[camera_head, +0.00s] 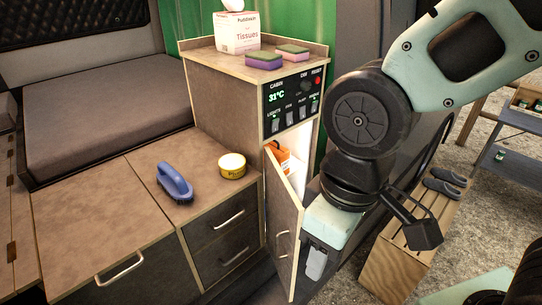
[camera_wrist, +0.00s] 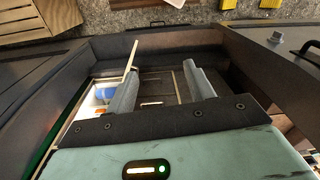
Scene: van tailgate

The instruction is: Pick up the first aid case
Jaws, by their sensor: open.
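An orange thing (camera_head: 283,158), perhaps the first aid case, shows in part inside the lit cabinet compartment under the control panel. The cabinet door (camera_head: 284,225) stands partly open and hides most of the inside. My gripper (camera_head: 316,264) is to the right of the door, pointing down and apart from the orange thing. In the wrist view my gripper (camera_wrist: 160,76) has its two fingers spread with nothing held between them. The door's top edge (camera_wrist: 131,57) shows near the left finger. A blue item (camera_wrist: 105,94) shows in the bright compartment at the left; no case can be made out clearly there.
A blue brush (camera_head: 175,182) and a yellow tin (camera_head: 232,166) stand on the drawer unit. A tissue box (camera_head: 236,32) and two sponges (camera_head: 278,57) sit on the cabinet top. A wooden bench (camera_head: 405,250) with dark shoes is at the right.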

